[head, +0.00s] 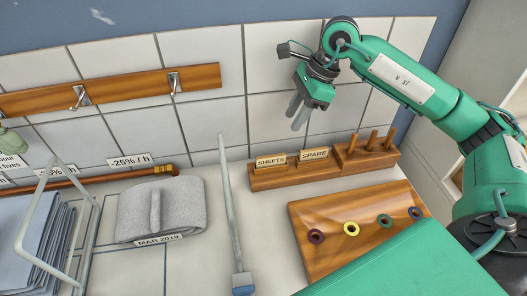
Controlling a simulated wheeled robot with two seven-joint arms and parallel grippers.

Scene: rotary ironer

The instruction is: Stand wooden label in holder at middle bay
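A wooden holder (282,179) stands against the tiled wall. A small wooden label reading SHEETS (271,160) stands upright in its left part. Another label reading SPARE (314,154) stands upright to the right of it. Wooden pegs (371,140) rise from the block at the right end. My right gripper (297,119) hangs above and behind the labels, in front of the tiles, with its fingers pointing down. I see nothing between its fingers, but their gap is unclear. My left gripper is not in view.
A wooden board (310,262) with several coloured rings lies in front of the holder. A pale rod (228,205) rises left of it. A grey folded cloth (161,206), a wire rack (22,245) and a hook rail (130,86) are at left.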

